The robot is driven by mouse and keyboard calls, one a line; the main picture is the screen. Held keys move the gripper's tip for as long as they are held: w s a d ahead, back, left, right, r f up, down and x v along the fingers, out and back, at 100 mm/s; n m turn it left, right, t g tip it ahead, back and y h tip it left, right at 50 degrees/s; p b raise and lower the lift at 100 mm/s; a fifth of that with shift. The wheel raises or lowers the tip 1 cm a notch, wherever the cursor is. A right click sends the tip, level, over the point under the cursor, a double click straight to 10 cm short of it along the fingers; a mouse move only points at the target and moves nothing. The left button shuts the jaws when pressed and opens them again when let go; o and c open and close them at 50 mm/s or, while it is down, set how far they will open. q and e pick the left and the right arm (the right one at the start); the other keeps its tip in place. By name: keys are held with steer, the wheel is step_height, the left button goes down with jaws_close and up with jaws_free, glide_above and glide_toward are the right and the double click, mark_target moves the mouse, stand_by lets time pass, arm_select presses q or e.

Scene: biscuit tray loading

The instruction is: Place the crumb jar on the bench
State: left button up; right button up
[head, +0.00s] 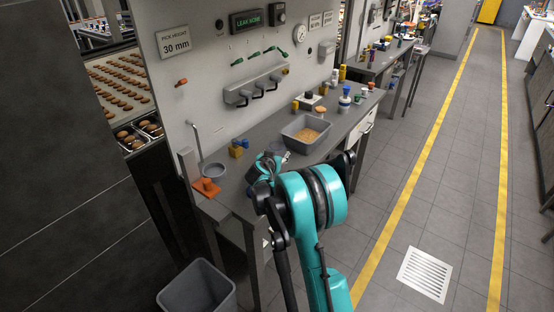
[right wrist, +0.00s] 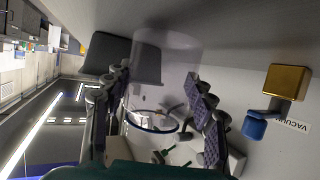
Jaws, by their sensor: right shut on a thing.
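My right gripper (head: 268,174) is over the near part of the grey bench (head: 345,128), left of the bin of crumbs. In the right wrist view, its two dark padded fingers (right wrist: 158,105) are shut on a clear, see-through jar (right wrist: 166,50), the crumb jar. A round rim shows between the fingers. The jar is hard to make out in the head view, mostly hidden by the gripper and arm. I cannot tell whether it touches the bench (right wrist: 245,155). My left gripper is not in view.
A grey bin (head: 291,140) with crumbs stands just beyond my gripper. Several small items stand at the far right of the bench. A wall panel rises behind.

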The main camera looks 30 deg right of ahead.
steer(key=shift+f, duration=0.3)
steer(key=shift+f, duration=0.1)
steer(key=shift+f, duration=0.15)
steer(key=o, duration=1.2)
steer(key=shift+o, duration=0.2)
